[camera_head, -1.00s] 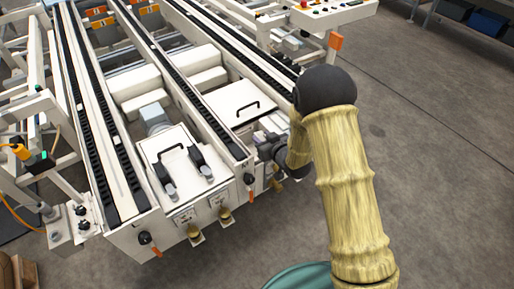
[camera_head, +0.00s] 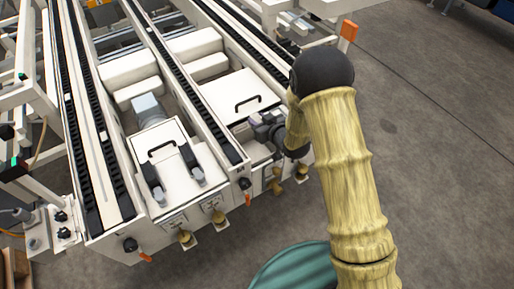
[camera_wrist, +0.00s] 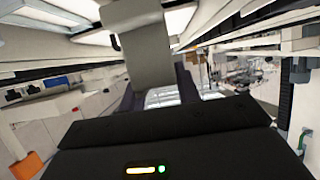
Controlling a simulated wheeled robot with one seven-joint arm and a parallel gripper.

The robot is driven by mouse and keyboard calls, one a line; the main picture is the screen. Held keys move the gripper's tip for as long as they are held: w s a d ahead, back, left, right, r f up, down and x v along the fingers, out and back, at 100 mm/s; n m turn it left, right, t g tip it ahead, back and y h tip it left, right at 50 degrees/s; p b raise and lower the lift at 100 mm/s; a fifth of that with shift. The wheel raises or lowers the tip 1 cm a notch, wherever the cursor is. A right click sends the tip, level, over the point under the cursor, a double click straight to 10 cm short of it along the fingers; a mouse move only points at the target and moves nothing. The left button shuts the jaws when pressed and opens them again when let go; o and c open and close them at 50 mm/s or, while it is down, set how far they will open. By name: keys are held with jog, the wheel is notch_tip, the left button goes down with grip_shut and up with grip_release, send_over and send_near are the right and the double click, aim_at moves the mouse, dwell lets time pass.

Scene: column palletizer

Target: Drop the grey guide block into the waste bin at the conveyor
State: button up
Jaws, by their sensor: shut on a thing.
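My gripper (camera_head: 265,128) is a small dark shape beside the white cover at the near right end of the conveyor (camera_head: 108,190), partly hidden by my arm. In the wrist view my gripper (camera_wrist: 170,98) is shut on a grey block (camera_wrist: 150,52), which stands out beyond the black gripper body. This looks like the grey guide block; I cannot make it out in the head view. A round teal bin (camera_head: 290,268), which looks like the waste bin, stands on the floor at the bottom edge of the head view, partly hidden by my arm and cut off by the frame.
White covers with black handles (camera_head: 163,150) lie between the conveyor rails. Brass-coloured knobs (camera_head: 186,238) and orange-tipped levers stick out at the near end. A white frame (camera_head: 30,170) stands at the left. The grey floor (camera_head: 440,180) at the right is clear.

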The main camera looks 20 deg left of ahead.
jog(key=shift+w+f, duration=0.2)
jog(key=shift+f, duration=0.45)
notch_tip(320, 180, down, 5)
jog(key=b, duration=0.3)
jog(key=shift+d+r+b, duration=0.1)
jog(key=shift+d+b, duration=0.05)
jog(key=shift+b, duration=0.25)
jog(key=shift+s+a+f+b, duration=0.2)
jog(key=shift+f+b, duration=0.2)
jog(key=shift+f, duration=0.15)
jog(key=o, duration=1.1)
jog(key=shift+w+d, duration=0.1)
jog(key=shift+d, duration=0.1)
